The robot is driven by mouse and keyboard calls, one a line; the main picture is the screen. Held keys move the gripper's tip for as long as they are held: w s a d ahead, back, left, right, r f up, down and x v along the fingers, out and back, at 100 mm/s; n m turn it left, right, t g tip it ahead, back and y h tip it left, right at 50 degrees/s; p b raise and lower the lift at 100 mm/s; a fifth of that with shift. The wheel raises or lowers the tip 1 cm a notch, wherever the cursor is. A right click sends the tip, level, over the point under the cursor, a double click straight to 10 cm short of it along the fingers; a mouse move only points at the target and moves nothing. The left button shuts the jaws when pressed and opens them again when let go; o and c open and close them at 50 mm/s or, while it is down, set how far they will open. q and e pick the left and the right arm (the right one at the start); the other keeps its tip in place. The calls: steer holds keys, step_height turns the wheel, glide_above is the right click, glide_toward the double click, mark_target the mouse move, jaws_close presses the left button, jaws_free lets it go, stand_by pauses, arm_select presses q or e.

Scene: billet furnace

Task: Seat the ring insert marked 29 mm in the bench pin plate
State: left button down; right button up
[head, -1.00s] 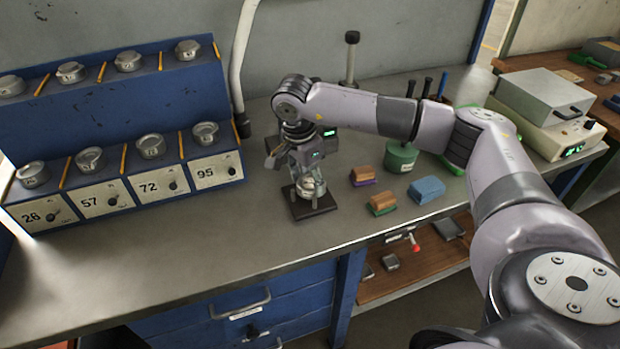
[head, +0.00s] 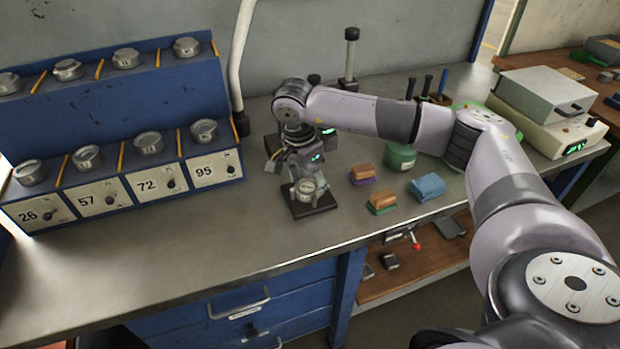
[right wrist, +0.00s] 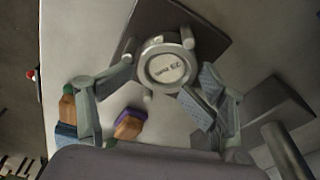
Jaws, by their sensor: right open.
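The ring insert (head: 306,189) is a round metallic piece on the dark square pin plate (head: 322,208) on the bench. In the right wrist view its pale face (right wrist: 167,69) reads 29 mm, and light pins stand around its rim above the dark plate (right wrist: 208,32). It appears to lie among the pins; I cannot tell whether it is fully down. My right gripper (head: 292,172) is open and empty, just above and behind the insert. In the right wrist view its spread fingers (right wrist: 152,100) are clear of the insert. My left gripper is out of view.
A blue rack (head: 110,110) with several metal pieces and drawers marked 26, 57, 72 and 95 stands left. Brown blocks (head: 364,174), a blue block (head: 428,187) and a green tin (head: 400,157) lie right of the plate. The front bench left of the plate is clear.

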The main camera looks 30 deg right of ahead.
mark_target(306, 185)
steer(key=shift+a+f, duration=0.15)
steer(key=shift+a, duration=0.2)
steer(key=shift+w+a+r+p, duration=0.2)
steer(key=shift+r+p, duration=0.35)
steer(key=shift+r, duration=0.25)
steer(key=shift+w+a+r+p, duration=0.15)
steer(key=shift+r+p, duration=0.35)
steer(key=shift+r, duration=0.3)
steer(key=shift+s+a+r+p, duration=0.1)
steer(key=shift+a+r+p, duration=0.1)
steer(key=shift+r, duration=0.25)
steer(key=shift+a+r+p, duration=0.1)
steer(key=shift+r+p, duration=0.1)
steer(key=shift+r, duration=0.55)
steer(key=shift+d+r+p, duration=0.25)
steer(key=shift+r+p, duration=0.55)
steer(key=shift+r, duration=0.1)
steer(key=shift+a+r+p, duration=0.2)
steer(key=shift+r+p, duration=0.4)
steer(key=shift+r, duration=0.4)
steer(key=shift+a+r+p, duration=0.15)
steer(key=shift+r+p, duration=0.4)
steer(key=shift+r, duration=0.4)
